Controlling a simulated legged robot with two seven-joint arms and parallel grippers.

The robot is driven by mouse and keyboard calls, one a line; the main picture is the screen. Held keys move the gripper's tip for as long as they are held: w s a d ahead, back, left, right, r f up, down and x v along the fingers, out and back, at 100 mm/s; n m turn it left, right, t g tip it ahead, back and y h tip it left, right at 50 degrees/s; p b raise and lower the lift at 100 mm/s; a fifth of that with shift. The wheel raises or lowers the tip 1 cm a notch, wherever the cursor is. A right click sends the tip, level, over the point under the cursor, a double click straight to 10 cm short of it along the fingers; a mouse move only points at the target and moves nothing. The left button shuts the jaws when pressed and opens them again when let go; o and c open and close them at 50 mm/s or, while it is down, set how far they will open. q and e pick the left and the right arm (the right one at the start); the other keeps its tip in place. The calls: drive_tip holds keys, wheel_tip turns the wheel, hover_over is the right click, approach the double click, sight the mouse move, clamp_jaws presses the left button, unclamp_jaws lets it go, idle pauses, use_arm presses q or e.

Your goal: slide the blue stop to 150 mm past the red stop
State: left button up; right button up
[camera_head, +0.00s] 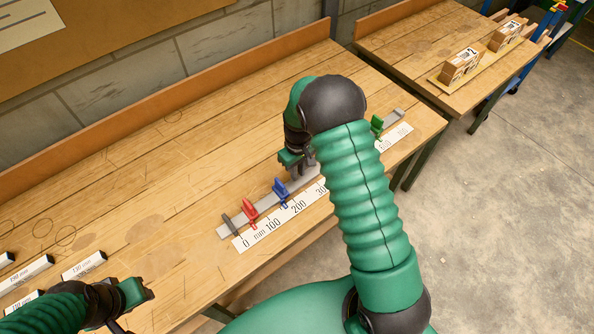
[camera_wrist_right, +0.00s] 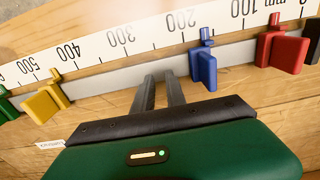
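The blue stop (camera_head: 281,191) sits on a grey rail behind a white mm scale, to the right of the red stop (camera_head: 249,211). In the right wrist view, the scale is reversed. The blue stop (camera_wrist_right: 204,68) is between the 100 and 200 labels, and the red stop (camera_wrist_right: 283,47) is between 0 and 100. My right gripper (camera_head: 299,168) is over the rail, beyond the blue stop. Its fingers (camera_wrist_right: 161,80) are slightly apart, empty and not touching the blue stop. My left gripper (camera_head: 128,305) is at lower left, its opening unclear.
A dark end stop (camera_head: 231,226) stands near 0. A yellow stop (camera_wrist_right: 45,101) and a green stop (camera_head: 376,126) sit farther along the rail. Labelled white blocks (camera_head: 84,265) lie at left. A second table (camera_head: 420,40) holds wooden blocks. The bench behind the rail is clear.

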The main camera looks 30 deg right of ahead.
drive_tip(key=shift+o, duration=1.4)
drive_tip(key=shift+d, duration=0.15)
drive_tip(key=shift+a+r, duration=0.2)
drive_tip(key=shift+a, duration=0.35)
use_arm(q)
drive_tip(key=shift+a+f+b, duration=0.25)
drive_tip(key=shift+f+b, duration=0.2)
drive_tip(key=shift+f, duration=0.05)
use_arm(e)
wheel_tip(320, 180, up, 16)
drive_tip(key=shift+r, duration=0.25)
drive_tip(key=shift+d, duration=0.15)
